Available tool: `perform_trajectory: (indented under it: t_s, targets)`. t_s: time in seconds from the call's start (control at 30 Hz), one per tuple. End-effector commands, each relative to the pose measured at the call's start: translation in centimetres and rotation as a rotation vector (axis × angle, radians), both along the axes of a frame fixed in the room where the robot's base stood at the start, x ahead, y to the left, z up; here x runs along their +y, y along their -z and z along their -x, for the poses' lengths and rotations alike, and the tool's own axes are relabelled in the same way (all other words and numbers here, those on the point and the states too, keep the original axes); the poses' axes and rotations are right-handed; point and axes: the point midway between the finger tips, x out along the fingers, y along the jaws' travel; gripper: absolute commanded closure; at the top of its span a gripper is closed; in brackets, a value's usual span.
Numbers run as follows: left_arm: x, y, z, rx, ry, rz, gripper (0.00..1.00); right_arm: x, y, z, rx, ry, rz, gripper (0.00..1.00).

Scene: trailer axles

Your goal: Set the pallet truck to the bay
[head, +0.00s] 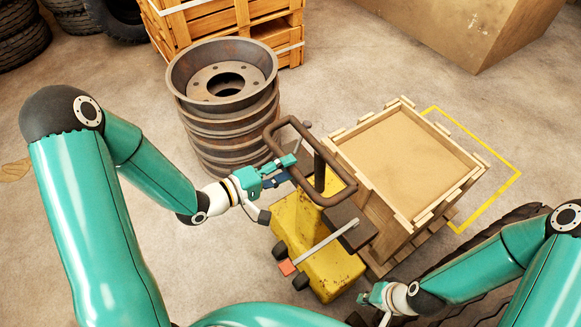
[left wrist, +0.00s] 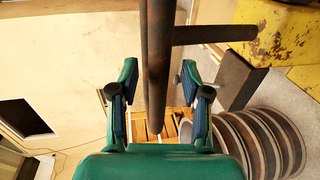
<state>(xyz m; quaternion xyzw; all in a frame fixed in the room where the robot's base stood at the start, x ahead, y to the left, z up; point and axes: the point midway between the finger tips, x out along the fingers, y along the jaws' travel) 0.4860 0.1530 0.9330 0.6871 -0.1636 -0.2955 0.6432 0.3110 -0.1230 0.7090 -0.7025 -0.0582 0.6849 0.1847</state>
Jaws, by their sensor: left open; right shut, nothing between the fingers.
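The pallet truck (head: 318,240) has a worn yellow body and a brown looped handle (head: 340,180). It carries an open wooden crate (head: 378,205). The bay (head: 497,198) is a yellow outline on the floor, behind and right of the crate, which hides part of it. My left gripper (head: 286,172) is open at the handle's left side. In the left wrist view a brown handle bar (left wrist: 158,50) runs between the open fingers; whether it touches them I cannot tell. My right gripper (head: 372,297) is shut and empty, low beside the truck's right side.
A stack of rusty wheel rims (head: 222,105) stands left of the truck. Slatted wooden crates (head: 230,22) and a large brown box (head: 465,25) are behind. Tyres (head: 22,35) lie at far left, and another (head: 470,245) is at right, partly hidden by my arm.

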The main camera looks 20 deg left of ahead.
Motion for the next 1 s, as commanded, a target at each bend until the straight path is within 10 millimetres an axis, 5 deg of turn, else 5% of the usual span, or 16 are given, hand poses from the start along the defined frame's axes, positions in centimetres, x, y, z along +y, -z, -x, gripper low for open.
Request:
perform_trajectory:
  t_s: [0.5, 0.8, 1.0]
  targets:
    - [-1.3, 0.4, -1.7, 0.0, 0.0, -0.001, 0.53, 0.0, -0.4, 0.0, 0.001, 0.0, 0.0, 1.0]
    - [-1.3, 0.5, -1.7, 0.001, -0.001, -0.002, 0.99, 0.0, -0.4, 0.0, 0.001, 0.0, 0.0, 1.0]
    - [-1.3, 0.5, -1.7, 0.002, -0.001, -0.002, 1.0, 0.0, -0.4, 0.0, 0.001, 0.0, 0.0, 1.0]
